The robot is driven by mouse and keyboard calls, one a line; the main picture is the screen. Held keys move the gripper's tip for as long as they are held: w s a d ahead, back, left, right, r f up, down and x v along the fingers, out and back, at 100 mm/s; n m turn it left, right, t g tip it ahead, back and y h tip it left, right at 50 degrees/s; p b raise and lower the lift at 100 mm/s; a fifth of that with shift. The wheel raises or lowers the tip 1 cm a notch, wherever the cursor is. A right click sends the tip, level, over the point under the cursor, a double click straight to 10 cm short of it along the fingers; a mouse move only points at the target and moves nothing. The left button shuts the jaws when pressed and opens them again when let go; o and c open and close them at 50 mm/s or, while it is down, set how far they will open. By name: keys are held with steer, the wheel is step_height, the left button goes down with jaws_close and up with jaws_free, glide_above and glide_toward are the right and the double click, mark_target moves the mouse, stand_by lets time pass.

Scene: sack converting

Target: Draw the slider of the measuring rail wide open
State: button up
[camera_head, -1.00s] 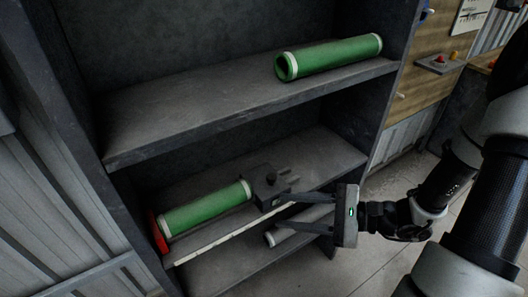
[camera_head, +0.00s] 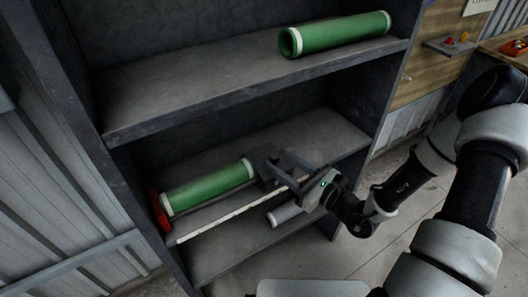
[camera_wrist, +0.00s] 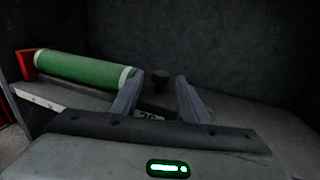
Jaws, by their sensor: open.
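The measuring rail (camera_head: 230,215) is a pale scale strip along the front of the lower shelf, with a red end piece (camera_head: 161,212) at its left. Its dark slider (camera_head: 262,157) stands at the right end of a green tube (camera_head: 208,187) lying along the rail. The tube also shows in the wrist view (camera_wrist: 85,70). My gripper (camera_head: 276,170) is open at the slider, its fingers reaching in from the right. In the wrist view the slider's dark knob (camera_wrist: 160,76) appears between the open fingertips (camera_wrist: 158,84); contact cannot be told. The fingers partly hide the slider.
Another green tube (camera_head: 335,34) lies on the upper shelf (camera_head: 180,100). A grey cylinder (camera_head: 285,214) lies below the rail, under my gripper. The shelf to the right of the slider is bare up to the dark side wall (camera_head: 375,110).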

mark_target(264, 157)
steer(key=x, duration=0.7)
steer(key=shift+s, duration=0.1)
jaws_close()
